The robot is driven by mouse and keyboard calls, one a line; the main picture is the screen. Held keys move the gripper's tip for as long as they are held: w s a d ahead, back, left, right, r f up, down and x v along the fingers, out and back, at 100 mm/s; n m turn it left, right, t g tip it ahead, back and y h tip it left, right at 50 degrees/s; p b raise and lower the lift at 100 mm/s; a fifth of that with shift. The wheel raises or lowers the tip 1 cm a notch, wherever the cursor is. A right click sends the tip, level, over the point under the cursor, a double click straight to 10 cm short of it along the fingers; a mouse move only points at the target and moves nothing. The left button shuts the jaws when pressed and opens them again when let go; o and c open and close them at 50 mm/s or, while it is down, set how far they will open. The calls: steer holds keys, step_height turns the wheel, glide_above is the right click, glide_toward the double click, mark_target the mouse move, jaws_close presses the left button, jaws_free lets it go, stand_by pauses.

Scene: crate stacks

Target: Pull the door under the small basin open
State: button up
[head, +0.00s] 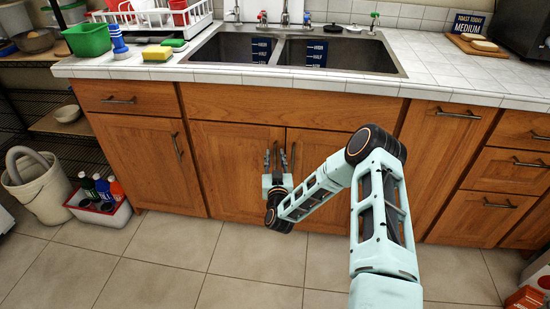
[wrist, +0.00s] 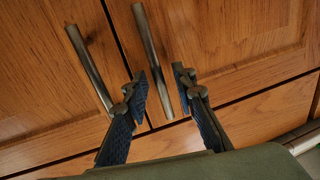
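The sink has two basins; the left basin (head: 235,48) looks smaller than the right basin (head: 340,55). Below them are two wooden doors, a left door (head: 228,165) and a right door (head: 330,145), both shut. My gripper (head: 279,160) is at the upper part of these doors, by their meeting edges. The wrist view looks upside down against the head view. There my gripper (wrist: 160,82) is open, its fingers around one metal bar handle (wrist: 149,45), apparently the left door's, with gaps beside it. The other handle (wrist: 88,68) is outside the fingers.
A drawer-like panel (head: 290,104) runs above the doors under the tiled counter (head: 450,75). A red-and-white bin with bottles (head: 98,212) and a white bucket (head: 40,185) stand on the floor at left. The tiled floor (head: 180,255) before the left cabinets is clear.

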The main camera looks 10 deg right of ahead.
steer(key=shift+w, duration=0.4)
steer(key=shift+c, duration=0.4)
jaws_close()
